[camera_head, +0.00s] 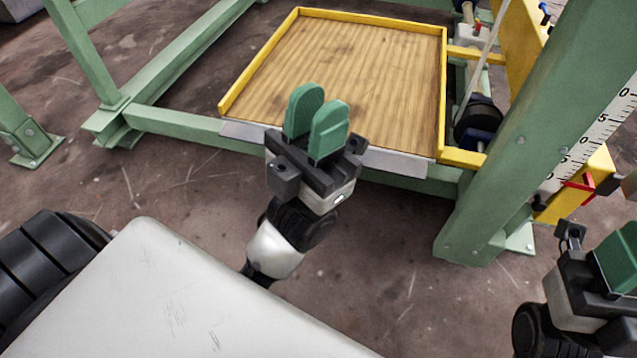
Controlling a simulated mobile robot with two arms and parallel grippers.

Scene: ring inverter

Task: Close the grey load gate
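The grey load gate (400,163) is a long, thin metal plate along the near edge of the wood-floored platform (345,75). It looks lowered, lying nearly flat or sloping outward rather than standing up like the yellow rims. My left gripper (321,101) hides its middle. The gripper's two green fingers point up and away over the near part of the platform, with a small gap and nothing between them. I cannot tell whether it touches the gate. My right gripper (615,262) is at the lower right, cut off by the picture edge.
Yellow rims (375,18) edge the platform's other sides. A green frame post (535,135) with a number scale stands at the right. Bare floor (385,255) lies in front of the frame.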

